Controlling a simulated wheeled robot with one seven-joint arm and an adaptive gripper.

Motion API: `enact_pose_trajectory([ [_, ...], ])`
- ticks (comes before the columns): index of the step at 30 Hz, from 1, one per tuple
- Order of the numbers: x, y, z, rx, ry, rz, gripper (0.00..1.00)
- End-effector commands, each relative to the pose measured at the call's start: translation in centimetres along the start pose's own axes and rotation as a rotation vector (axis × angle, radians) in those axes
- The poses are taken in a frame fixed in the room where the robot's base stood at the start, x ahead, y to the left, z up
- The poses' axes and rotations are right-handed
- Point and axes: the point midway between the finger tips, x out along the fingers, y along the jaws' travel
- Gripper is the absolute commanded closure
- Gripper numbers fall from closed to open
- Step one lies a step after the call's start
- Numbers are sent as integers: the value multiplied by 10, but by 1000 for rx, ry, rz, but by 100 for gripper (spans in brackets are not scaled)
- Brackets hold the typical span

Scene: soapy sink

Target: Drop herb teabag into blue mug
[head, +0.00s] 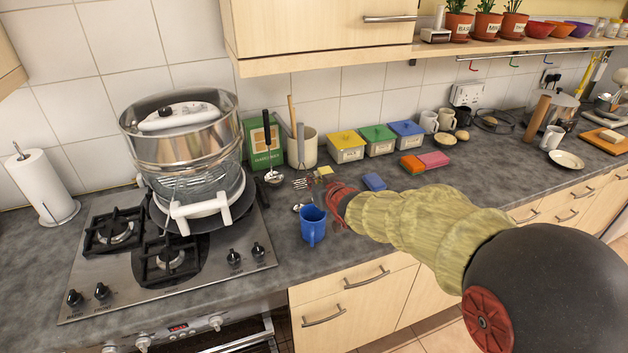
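A blue mug (312,226) stands upright on the grey worktop near its front edge, right of the hob. My gripper (338,203), with dark red parts, is just right of the mug and close to its rim; I cannot tell whether they touch. My arm and the angle hide the fingers, so I cannot tell whether it is open, shut or holding something. No teabag can be made out for sure. A small yellowish piece (325,171) lies behind the gripper, too small to identify. A green box (262,144) stands at the wall.
A hob (200,262) with a large glass-and-steel pot (185,140) is on the left. A utensil crock (302,148), a ladle and lidded yellow, green and blue tins (378,140) stand behind. A blue block (374,182) lies right of my gripper.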

Motion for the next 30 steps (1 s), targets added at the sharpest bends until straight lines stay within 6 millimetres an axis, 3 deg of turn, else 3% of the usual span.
enact_pose_trajectory([
  [5, 0, 0, -1, 0, 1, 0, 100],
  [6, 0, 0, -1, 0, 1, 0, 95],
  [17, 0, 0, -1, -1, 1, 0, 74],
  [26, -1, 0, -1, -1, 1, 0, 74],
  [30, -11, 0, -2, -2, 2, 0, 74],
])
